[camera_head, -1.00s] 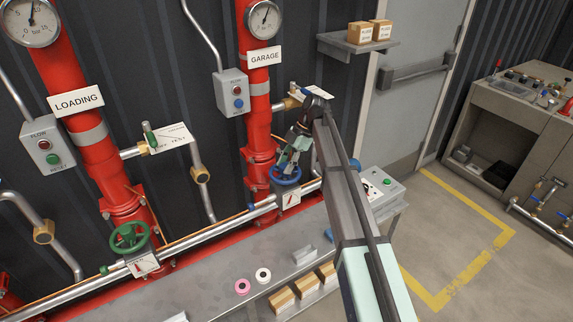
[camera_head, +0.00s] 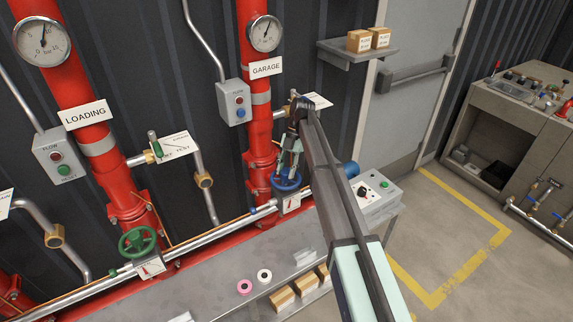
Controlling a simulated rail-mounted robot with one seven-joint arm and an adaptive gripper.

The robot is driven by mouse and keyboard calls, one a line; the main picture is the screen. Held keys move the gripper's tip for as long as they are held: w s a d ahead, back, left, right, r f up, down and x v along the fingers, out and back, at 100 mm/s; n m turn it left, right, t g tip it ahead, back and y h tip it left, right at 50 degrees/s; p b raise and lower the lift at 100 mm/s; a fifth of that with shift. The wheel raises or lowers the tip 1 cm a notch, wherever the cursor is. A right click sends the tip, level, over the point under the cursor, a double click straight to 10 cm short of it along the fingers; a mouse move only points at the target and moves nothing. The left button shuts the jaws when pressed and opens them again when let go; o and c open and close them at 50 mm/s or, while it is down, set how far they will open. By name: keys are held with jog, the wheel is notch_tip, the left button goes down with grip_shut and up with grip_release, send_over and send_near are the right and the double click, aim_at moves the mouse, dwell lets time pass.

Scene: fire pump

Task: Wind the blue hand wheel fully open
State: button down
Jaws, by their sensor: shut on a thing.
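The blue hand wheel (camera_head: 286,184) sits low on the red GARAGE riser pipe, at the middle of the head view. My arm reaches in from the lower right, and my gripper (camera_head: 287,173) points down at the wheel from above. Its fingers are shut on the wheel's rim. The fingers and arm hide part of the wheel. A small white plate with a red pointer (camera_head: 291,202) is just below and right of the wheel; its marks are too small to read.
A green hand wheel (camera_head: 137,242) is on the LOADING riser at left. A grey switch box (camera_head: 230,102) hangs above the blue wheel. A bench (camera_head: 215,272) below holds pink and white rings and small boxes. A control box (camera_head: 376,196) stands right of my arm.

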jog(key=shift+s+a+r+n+h+p, duration=0.15)
jog(key=shift+n+h+p, duration=0.25)
jog(key=shift+p, duration=0.7)
jog(key=shift+f+n+p, duration=0.25)
jog(key=shift+n+p, duration=0.05)
jog(key=shift+n, duration=0.1)
jog(key=c, duration=0.8)
grip_release()
